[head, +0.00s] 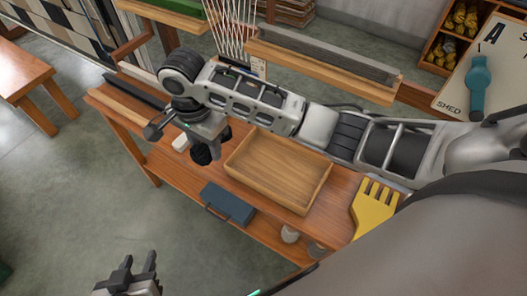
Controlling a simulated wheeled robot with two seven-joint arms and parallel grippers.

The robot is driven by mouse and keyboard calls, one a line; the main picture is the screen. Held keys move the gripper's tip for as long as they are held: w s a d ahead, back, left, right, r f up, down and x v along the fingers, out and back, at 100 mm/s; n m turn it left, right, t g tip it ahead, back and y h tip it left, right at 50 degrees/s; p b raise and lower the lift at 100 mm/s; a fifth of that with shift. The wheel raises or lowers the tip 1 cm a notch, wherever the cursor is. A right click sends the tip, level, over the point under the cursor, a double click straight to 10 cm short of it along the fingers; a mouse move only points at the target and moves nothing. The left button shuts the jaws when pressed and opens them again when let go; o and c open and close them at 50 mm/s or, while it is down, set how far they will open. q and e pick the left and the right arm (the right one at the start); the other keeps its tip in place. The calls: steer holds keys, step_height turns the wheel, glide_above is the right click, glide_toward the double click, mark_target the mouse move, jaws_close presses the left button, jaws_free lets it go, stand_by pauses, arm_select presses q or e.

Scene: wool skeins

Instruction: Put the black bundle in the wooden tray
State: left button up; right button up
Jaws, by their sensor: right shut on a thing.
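The wooden tray (280,172) is empty and sits on the wooden table, right of my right gripper. My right arm reaches in from the right, above the tray. My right gripper (208,147) points down over the table, left of the tray, and is shut on the black bundle (201,156). The bundle is small and dark in this view and partly hidden by the gripper; I cannot tell whether it touches the table. My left gripper (138,266) is open and empty at the bottom left, over the floor and away from the table.
A dark bar (136,90) lies along the table's left end. A yellow comb-like piece (374,207) is right of the tray. A dark blue box (228,203) is at the front.

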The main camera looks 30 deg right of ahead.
steer(key=s+d+f, duration=0.2)
steer(key=d+f, duration=0.1)
steer(key=d, duration=0.4)
glide_above(261, 168)
steer(key=a, duration=0.1)
step_height(261, 168, down, 5)
steer(key=shift+w+a+r, duration=0.1)
steer(key=f, duration=0.1)
steer(key=d+f, duration=0.1)
steer(key=f, duration=0.1)
steer(key=shift+f+b, duration=0.3)
steer(key=shift+b, duration=0.05)
steer(key=shift+f, duration=0.35)
arm_select(q)
steer(key=shift+s+d, duration=0.1)
steer(key=shift+s, duration=0.05)
steer(key=shift+r, duration=0.1)
arm_select(e)
steer(key=shift+f, duration=0.1)
steer(key=o, duration=1)
steer(key=shift+c, duration=0.2)
arm_select(q)
steer(key=shift+s, duration=0.1)
steer(key=shift+f, duration=0.25)
